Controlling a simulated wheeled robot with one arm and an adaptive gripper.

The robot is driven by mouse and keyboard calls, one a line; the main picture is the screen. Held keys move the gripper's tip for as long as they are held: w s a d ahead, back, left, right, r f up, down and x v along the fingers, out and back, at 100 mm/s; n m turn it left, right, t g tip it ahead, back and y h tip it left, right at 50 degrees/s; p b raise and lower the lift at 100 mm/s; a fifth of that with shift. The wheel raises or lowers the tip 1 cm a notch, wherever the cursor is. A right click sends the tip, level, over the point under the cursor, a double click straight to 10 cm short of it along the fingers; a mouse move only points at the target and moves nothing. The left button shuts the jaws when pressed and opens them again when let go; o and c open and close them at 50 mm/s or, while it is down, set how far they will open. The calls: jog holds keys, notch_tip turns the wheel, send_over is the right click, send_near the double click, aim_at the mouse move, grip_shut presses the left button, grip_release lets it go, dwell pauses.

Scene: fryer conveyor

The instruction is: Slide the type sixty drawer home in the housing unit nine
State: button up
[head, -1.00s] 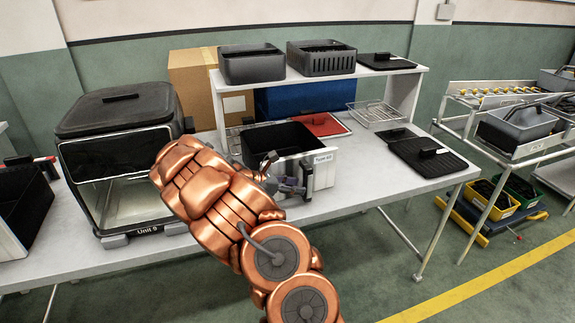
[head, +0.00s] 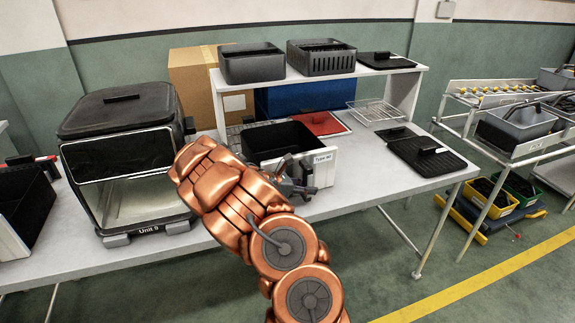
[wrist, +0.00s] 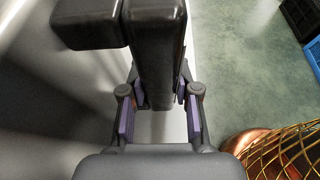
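The type sixty drawer (head: 266,143) is a black bin with a white front panel labelled "Type 60". It sits on the table to the right of housing unit nine (head: 117,155), a black-lidded unit marked "Unit 9" with an open, empty-looking bay under its dark window. My gripper (head: 305,181) is at the drawer's front panel. In the wrist view, a black handle (wrist: 157,45) lies between my two fingers (wrist: 160,105). Whether the fingers press on it cannot be told. My copper arm hides part of the table between drawer and unit.
Another black drawer (head: 22,200) stands at the table's left end. A shelf behind holds a grey bin (head: 251,66), a slotted basket (head: 321,60) and a black lid (head: 386,61). A red lid (head: 318,124), wire rack (head: 375,114) and black lids (head: 428,156) occupy the table's right.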

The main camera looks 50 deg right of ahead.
grip_shut()
dwell(0.3)
